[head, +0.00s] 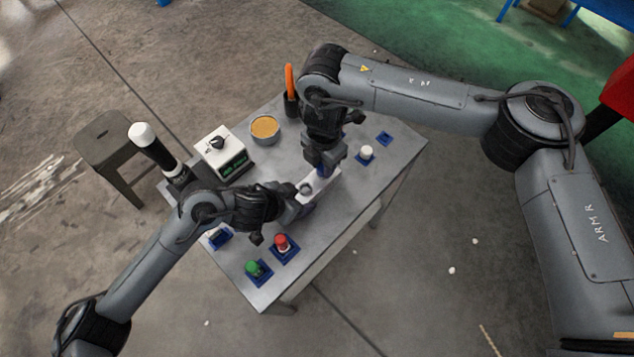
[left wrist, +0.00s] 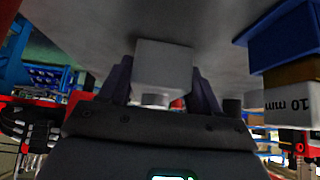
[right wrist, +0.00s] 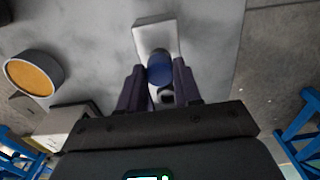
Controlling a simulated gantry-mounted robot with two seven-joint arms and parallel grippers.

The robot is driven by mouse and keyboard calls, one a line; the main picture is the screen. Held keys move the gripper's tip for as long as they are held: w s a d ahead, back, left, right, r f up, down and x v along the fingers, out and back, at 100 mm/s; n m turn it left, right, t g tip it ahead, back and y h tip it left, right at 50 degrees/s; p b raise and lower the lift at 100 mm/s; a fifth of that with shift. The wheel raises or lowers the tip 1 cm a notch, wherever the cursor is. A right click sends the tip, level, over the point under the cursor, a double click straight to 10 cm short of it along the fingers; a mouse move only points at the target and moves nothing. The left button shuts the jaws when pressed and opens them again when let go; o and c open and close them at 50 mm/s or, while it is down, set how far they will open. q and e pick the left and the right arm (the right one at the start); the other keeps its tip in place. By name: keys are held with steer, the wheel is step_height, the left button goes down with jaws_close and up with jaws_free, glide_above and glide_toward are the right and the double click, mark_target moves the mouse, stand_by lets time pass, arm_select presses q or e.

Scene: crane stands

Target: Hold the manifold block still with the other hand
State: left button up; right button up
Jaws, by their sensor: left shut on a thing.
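The manifold block (head: 329,183) is a pale block on the grey table, partly hidden by both grippers in the head view. My left gripper (head: 299,200) is shut on its near end; the left wrist view shows the block (left wrist: 163,68) between the fingers. My right gripper (head: 322,164) points down over the block from the far side. In the right wrist view its fingers stand on either side of a round blue part (right wrist: 160,68), with the pale block (right wrist: 157,36) beyond. I cannot tell whether they press on the blue part.
On the table (head: 385,172) stand a red knob (head: 281,242) and a green knob (head: 253,268) on blue bases, a white knob (head: 366,152), a box with a display (head: 222,150), and a round tub (head: 265,128). An orange-handled tool (head: 290,80) stands behind. A stool (head: 112,140) is at left.

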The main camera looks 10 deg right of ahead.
jaws_close()
steer(key=shift+r, duration=0.1)
steer(key=n, duration=0.5)
steer(key=shift+r, duration=0.1)
stand_by(0.5)
steer(key=n, duration=0.4)
steer(key=shift+n, duration=0.3)
steer(key=shift+r, duration=0.15)
